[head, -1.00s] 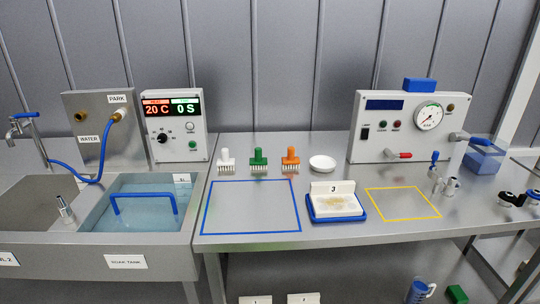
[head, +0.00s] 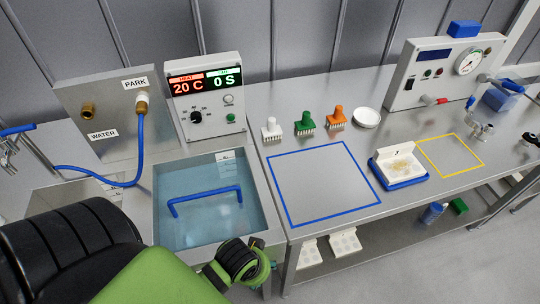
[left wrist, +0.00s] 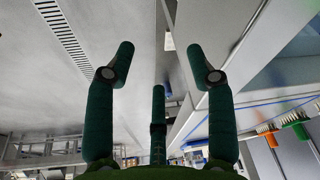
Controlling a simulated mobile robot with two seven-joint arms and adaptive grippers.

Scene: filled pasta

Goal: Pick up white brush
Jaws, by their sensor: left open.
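The white brush (head: 271,130) stands bristles down on the steel bench, left of a green brush (head: 305,123) and an orange brush (head: 336,118), behind the blue square outline. My left arm comes in at the lower left of the head view, low in front of the soak tank and well apart from the white brush. In the left wrist view my left gripper (left wrist: 160,62) has its teal fingers spread and empty. The green brush (left wrist: 293,118) and orange brush (left wrist: 265,128) show at that view's right edge; I cannot make out the white brush there. My right gripper is not in view.
The soak tank (head: 262,205) with a blue handle (head: 205,200) lies left of the bench. A display box (head: 205,95) stands behind the tank. A white dish (head: 367,117) sits right of the brushes. The blue-outlined square (head: 322,184) is clear. A blue tray (head: 400,181) stands right of it.

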